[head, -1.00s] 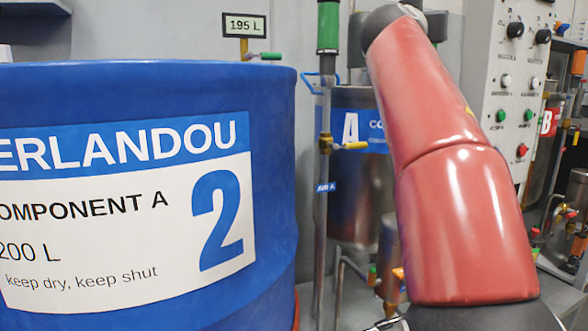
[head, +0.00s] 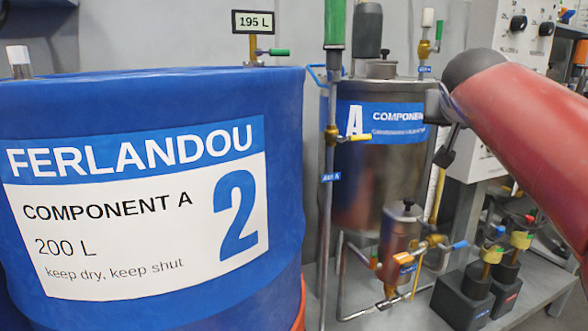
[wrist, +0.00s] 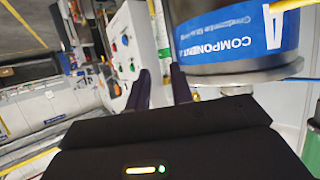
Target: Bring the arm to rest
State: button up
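My red arm (head: 530,130) reaches in from the right edge in the head view, with a dark grey joint at its upper left end. Dark parts at that end overlap the right side of the steel tank A (head: 375,190); I cannot make out the fingers there. In the wrist view my gripper (wrist: 160,82) has its two dark fingers apart, with a clear gap and nothing between them. The tank with its blue COMPONENT A label (wrist: 235,40) shows close beyond the fingers, at upper right.
A large blue drum (head: 285,180) marked 2 fills the left. A vertical pipe (head: 326,220) with valves stands between drum and tank. A small steel vessel (head: 400,235), black blocks with valves (head: 465,295) and a control panel (head: 505,60) stand at right.

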jog(key=s+a+f+n+g+y+p, duration=0.1)
jog(key=s+a+f, duration=0.3)
jog(key=s+f, duration=0.4)
jog(key=s+a+f+n+g+y+p, duration=0.2)
jog(key=s+a+f, duration=0.3)
jog(key=s+f, duration=0.4)
jog(key=s+a+f+n+g+y+p, duration=0.2)
jog(key=s+a+f+g, duration=0.1)
jog(key=s+f, duration=0.5)
jog(key=shift+s+a+f+g+y, duration=0.4)
jog(key=shift+a+f, duration=0.4)
jog(key=shift+f, duration=0.15)
